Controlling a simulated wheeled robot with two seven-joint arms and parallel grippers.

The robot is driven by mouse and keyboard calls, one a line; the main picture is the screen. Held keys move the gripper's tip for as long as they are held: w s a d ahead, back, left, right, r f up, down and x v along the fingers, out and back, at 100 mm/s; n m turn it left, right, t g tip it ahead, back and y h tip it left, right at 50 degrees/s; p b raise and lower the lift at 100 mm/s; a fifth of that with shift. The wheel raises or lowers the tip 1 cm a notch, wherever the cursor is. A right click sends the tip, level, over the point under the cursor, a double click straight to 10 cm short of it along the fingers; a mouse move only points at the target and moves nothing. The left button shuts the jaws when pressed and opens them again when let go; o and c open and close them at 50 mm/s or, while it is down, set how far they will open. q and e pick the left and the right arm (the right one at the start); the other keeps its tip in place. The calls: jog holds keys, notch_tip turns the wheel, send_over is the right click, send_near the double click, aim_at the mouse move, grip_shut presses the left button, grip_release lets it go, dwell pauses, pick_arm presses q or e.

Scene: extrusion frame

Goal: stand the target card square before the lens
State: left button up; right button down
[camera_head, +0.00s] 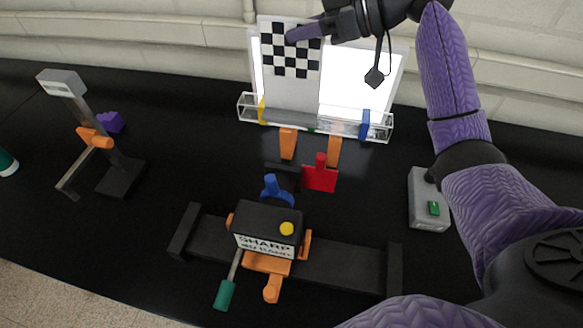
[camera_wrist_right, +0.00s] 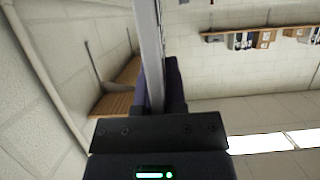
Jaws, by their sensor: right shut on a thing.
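The target card (camera_head: 291,80), white with a black-and-white checker pattern at its top, stands upright at the back in front of a bright lit panel (camera_head: 366,78). My right gripper (camera_head: 304,33) is shut on the card's upper part. The right wrist view shows the card edge-on (camera_wrist_right: 150,60) between the fingers (camera_wrist_right: 158,88). The card's lower end reaches a clear trough (camera_head: 349,127); I cannot tell whether it rests in it. A black camera box (camera_head: 262,216) labelled SHARP sits on a dark rail (camera_head: 340,264) nearer me. Its lens is not clearly visible. My left gripper is out of view.
Orange posts (camera_head: 288,143) and a red piece (camera_head: 320,177) stand between trough and camera box. Yellow (camera_head: 261,111) and blue (camera_head: 364,125) clips sit on the trough. A grey stand (camera_head: 75,100) is left; a grey box (camera_head: 427,205) lies near my right arm. Black tabletop (camera_head: 190,150) is clear left of centre.

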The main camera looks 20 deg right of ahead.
jog(key=b, duration=0.4)
send_over(300, 114)
jog(key=f, duration=0.6)
jog(key=shift+s, duration=0.2)
notch_tip(300, 114, down, 6)
jog(key=b, duration=0.3)
jog(key=shift+w+f+b, duration=0.15)
jog(key=shift+f+b, duration=0.1)
jog(key=shift+b, duration=0.15)
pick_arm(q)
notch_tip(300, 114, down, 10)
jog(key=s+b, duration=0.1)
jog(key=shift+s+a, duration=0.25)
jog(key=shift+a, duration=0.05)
pick_arm(e)
notch_tip(300, 114, down, 10)
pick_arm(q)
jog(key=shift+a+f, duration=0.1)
pick_arm(e)
jog(key=shift+f+b, duration=0.1)
jog(key=shift+b, duration=0.25)
jog(key=c, duration=0.7)
grip_release()
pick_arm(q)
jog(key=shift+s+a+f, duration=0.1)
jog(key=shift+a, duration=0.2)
